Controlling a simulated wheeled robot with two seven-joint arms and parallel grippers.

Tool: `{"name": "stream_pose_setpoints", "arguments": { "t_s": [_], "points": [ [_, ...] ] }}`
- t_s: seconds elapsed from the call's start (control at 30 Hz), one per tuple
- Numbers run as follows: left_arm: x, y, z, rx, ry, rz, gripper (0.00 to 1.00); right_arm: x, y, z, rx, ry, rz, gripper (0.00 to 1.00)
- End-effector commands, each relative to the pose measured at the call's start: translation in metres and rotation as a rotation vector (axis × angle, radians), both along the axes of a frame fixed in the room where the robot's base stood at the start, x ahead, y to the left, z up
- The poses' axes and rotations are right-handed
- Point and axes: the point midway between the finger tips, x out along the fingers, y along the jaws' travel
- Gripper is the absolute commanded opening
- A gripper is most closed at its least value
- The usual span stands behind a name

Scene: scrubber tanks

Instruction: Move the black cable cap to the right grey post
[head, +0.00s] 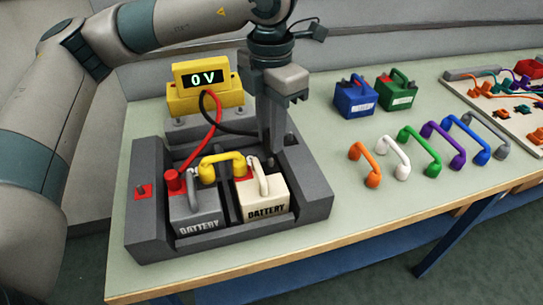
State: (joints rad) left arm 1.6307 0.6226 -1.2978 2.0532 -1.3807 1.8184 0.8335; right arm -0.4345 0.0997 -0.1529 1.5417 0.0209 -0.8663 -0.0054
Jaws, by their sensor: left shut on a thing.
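My left gripper (271,148) points down over the back right of the dark grey battery tray (313,190). It is shut, and the black cable (232,127) runs from the yellow meter to behind its fingers. The black cap is mostly hidden there, and I cannot tell if it touches a post. The right grey post cannot be made out clearly near the fingers. A grey post (142,188) on a red patch stands on the tray's left wall. My right gripper is not in view.
A grey battery (196,212) and a cream battery (263,200) sit in the tray, joined by a yellow bridge (222,160). A red cap (173,180) is on the grey battery. The meter (203,88) reads 0 V. Coloured handles, including an orange one (365,160), lie right.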

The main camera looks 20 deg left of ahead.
Motion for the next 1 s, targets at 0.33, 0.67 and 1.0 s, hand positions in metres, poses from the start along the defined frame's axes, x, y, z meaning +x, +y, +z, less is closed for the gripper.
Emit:
{"name": "stream_pose_setpoints", "arguments": {
  "t_s": [0.33, 0.67, 1.0],
  "points": [
    [0.000, 0.000, 0.007, 0.000, 0.000, 0.000, 0.00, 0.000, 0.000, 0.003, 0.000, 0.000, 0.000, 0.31],
    [0.000, 0.000, 0.006, 0.000, 0.000, 0.021, 0.00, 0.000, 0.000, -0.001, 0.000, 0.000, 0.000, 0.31],
    [0.000, 0.000, 0.006, 0.001, 0.000, 0.177, 0.00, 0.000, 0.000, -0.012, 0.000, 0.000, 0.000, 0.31]
  ]
}}
